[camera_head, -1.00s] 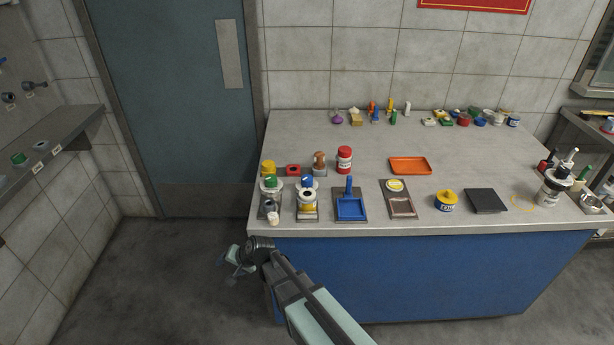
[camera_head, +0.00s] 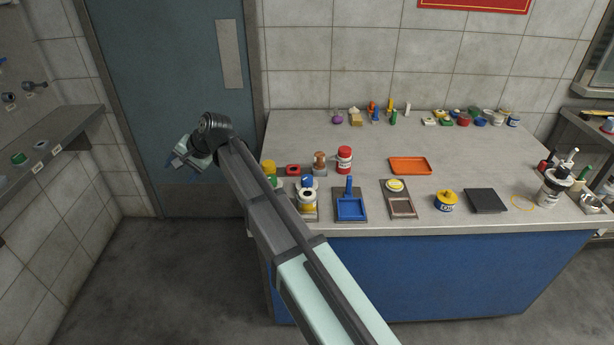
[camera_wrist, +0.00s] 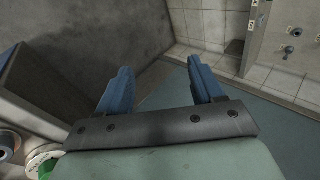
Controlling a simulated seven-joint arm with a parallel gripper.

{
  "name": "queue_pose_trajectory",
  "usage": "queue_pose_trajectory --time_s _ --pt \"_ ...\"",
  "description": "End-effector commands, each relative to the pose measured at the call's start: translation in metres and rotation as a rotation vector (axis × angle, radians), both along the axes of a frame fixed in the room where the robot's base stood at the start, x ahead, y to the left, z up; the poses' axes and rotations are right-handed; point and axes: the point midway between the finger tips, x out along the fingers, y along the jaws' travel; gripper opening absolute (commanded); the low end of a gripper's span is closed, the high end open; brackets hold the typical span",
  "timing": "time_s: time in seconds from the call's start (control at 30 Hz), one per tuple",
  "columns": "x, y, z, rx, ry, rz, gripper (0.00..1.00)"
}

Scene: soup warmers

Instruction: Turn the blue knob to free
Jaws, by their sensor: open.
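A small blue knob-like part (camera_head: 307,181) sits on a white-and-yellow warmer (camera_head: 307,203) near the front left of the counter. It is too small to read its setting. My gripper (camera_head: 178,163) is out to the left of the counter, in front of the door, well apart from that part. In the wrist view its two blue fingers (camera_wrist: 160,72) are spread with nothing between them. My arm hides most of the neighbouring warmer in the head view; a green-rimmed item (camera_wrist: 42,160) shows at the wrist view's lower left.
The counter (camera_head: 440,222) also holds a blue tray (camera_head: 350,208), a red-and-white can (camera_head: 344,160) and an orange tray (camera_head: 410,166). A wall shelf (camera_head: 60,140) stands at the left. Wall fittings (camera_wrist: 289,50) show in the wrist view. The floor left of the counter is clear.

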Motion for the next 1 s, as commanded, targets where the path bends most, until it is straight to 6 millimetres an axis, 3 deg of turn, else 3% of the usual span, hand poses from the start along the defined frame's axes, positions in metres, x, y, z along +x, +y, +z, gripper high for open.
queue_pose_trajectory --time_s 0.03,0.23,0.37,0.57,0.7,0.9,1.0 --pt "0.006 0.001 0.018 -0.004 0.001 -0.001 0.67" --pt "0.019 -0.015 0.067 -0.048 0.031 -0.021 0.67" --pt "0.041 -0.052 0.089 -0.13 0.067 -0.077 0.67" --pt "0.074 -0.133 0.077 -0.285 0.143 -0.198 0.67" --pt "0.095 -0.203 0.057 -0.405 0.209 -0.304 0.67" --pt "0.113 -0.3 0.032 -0.564 0.311 -0.453 0.67" --pt "0.115 -0.33 0.024 -0.613 0.347 -0.502 0.67"
